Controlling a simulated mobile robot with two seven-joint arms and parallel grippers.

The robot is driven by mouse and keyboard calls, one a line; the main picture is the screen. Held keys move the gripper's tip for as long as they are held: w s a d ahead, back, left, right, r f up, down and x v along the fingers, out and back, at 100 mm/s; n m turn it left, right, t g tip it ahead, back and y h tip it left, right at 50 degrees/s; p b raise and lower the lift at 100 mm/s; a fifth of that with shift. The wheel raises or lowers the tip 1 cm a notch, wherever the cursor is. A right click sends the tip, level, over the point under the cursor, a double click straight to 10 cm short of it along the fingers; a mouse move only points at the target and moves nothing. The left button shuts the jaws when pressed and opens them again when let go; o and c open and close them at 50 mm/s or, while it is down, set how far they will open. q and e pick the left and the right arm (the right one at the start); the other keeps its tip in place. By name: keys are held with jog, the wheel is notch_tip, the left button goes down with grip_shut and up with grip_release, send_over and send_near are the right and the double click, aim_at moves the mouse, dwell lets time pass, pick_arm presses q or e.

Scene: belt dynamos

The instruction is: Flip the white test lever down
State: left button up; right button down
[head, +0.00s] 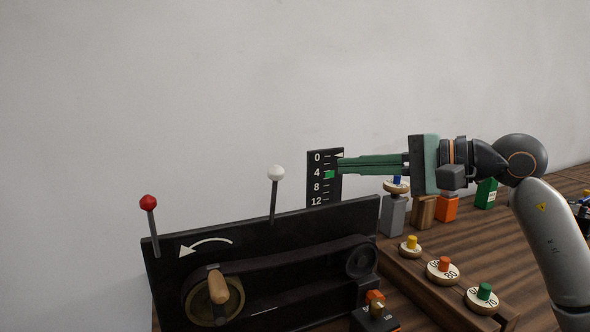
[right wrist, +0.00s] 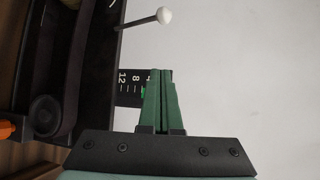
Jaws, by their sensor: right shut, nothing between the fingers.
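The white test lever (head: 276,174) is a thin grey rod with a white ball on top. It stands up, slightly tilted, at the top edge of the black panel (head: 330,222) in the head view. It also shows in the right wrist view, where its white ball (right wrist: 164,15) lies beyond the fingertips. My right gripper (head: 340,164) has green fingers, shut and empty. It points left in the head view, to the right of the lever ball and apart from it, in front of the scale board (head: 314,190). My left gripper is not in view.
A red-ball lever (head: 148,202) stands at the panel's left end. The panel carries a belt, a wheel with a wooden handle (head: 227,290) and a white curved arrow. Round labelled discs (head: 444,270) and coloured blocks (head: 446,208) stand on the wooden table to the right.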

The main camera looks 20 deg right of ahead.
aim_at(274, 199)
jog(key=shift+w+a, duration=0.1)
jog(key=w+a+f+p, duration=0.1)
jog(key=w+a+p, duration=0.3)
jog(key=a, duration=0.4)
jog(key=shift+a, duration=0.2)
jog(key=shift+f, duration=0.1)
dwell(0.4)
